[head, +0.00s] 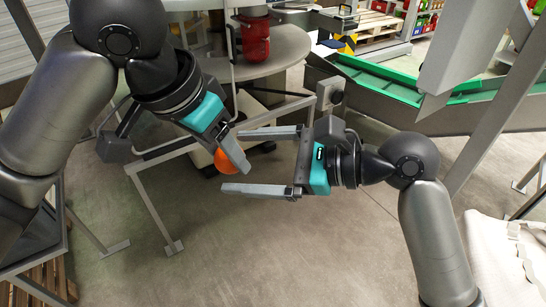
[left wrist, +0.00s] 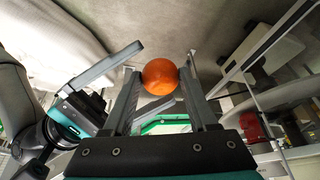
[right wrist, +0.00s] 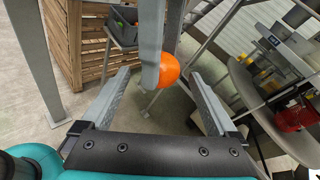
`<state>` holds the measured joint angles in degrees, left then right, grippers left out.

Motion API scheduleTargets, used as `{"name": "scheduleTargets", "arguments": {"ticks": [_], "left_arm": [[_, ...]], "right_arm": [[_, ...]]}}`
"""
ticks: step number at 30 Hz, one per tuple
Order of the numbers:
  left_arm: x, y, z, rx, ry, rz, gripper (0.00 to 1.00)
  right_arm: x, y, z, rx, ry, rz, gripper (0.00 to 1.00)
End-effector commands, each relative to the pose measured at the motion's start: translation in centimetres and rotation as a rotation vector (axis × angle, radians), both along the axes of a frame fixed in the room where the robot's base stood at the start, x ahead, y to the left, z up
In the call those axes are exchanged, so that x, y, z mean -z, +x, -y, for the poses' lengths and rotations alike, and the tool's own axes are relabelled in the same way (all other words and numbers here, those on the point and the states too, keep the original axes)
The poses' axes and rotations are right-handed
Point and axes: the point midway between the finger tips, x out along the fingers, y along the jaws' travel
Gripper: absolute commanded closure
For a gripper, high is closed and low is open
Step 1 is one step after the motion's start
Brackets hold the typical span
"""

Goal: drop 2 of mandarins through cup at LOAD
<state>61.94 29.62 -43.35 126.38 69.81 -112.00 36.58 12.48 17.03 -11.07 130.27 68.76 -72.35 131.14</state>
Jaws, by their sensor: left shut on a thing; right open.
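One orange mandarin (head: 228,162) is held in the air between the two arms. It also shows in the left wrist view (left wrist: 160,76) and the right wrist view (right wrist: 170,70). My left gripper (head: 236,160) is shut on it, with a finger on each side. My right gripper (head: 233,162) is open, its two fingers spread on either side of the mandarin in the head view. In the right wrist view the mandarin and a left finger show between the right fingers; contact cannot be told. No cup marked LOAD can be made out.
A round grey turntable (head: 285,50) carries a red cylindrical thing (head: 256,42). Metal rails and a small grey box (head: 330,92) stand before it. A green-edged conveyor (head: 385,82) is at the right. A dark bin (right wrist: 123,27) stands near wooden slats (right wrist: 92,50). Floor below is clear.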

Motion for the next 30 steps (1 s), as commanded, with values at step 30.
{"name": "scheduleTargets", "arguments": {"ticks": [30], "left_arm": [[0.0, 0.0, 0.0, 0.0, 0.0, 0.0, 0.96]], "right_arm": [[1.9, 2.4, -6.3, 0.002, -0.001, 0.002, 0.28]]}}
